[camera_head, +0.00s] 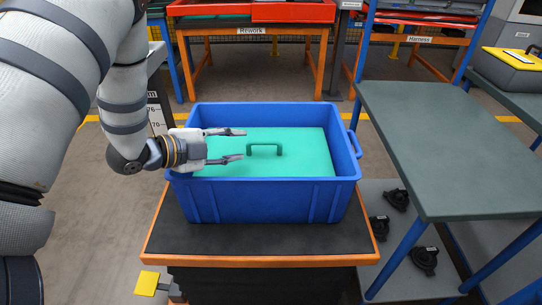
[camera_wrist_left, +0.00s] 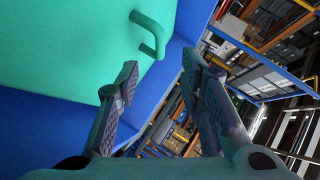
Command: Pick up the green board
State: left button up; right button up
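The green board (camera_head: 300,163) is a flat panel with a dark green loop handle (camera_head: 264,149) on top. It lies inside the blue crate (camera_head: 265,200), below the rim. My left gripper (camera_head: 242,145) is open and empty, over the left part of the board, with its fingers pointing right toward the handle and apart from it. In the left wrist view the board (camera_wrist_left: 60,45) fills the upper left, and its handle (camera_wrist_left: 150,35) shows beyond the two spread fingers (camera_wrist_left: 160,75). My right gripper is not in view.
The crate stands on a dark-topped cart with an orange edge (camera_head: 260,262). A grey-green table (camera_head: 440,130) stands close on the right, with black parts (camera_head: 424,260) on a lower shelf. A Rework table (camera_head: 250,29) with red trays is behind.

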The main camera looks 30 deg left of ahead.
aim_at(258, 143)
pick_arm(q)
jog(key=b+x, duration=0.1)
jog(key=x, duration=0.6)
jog(key=shift+w+f, duration=0.25)
jog(key=shift+r, duration=0.15)
grip_shut()
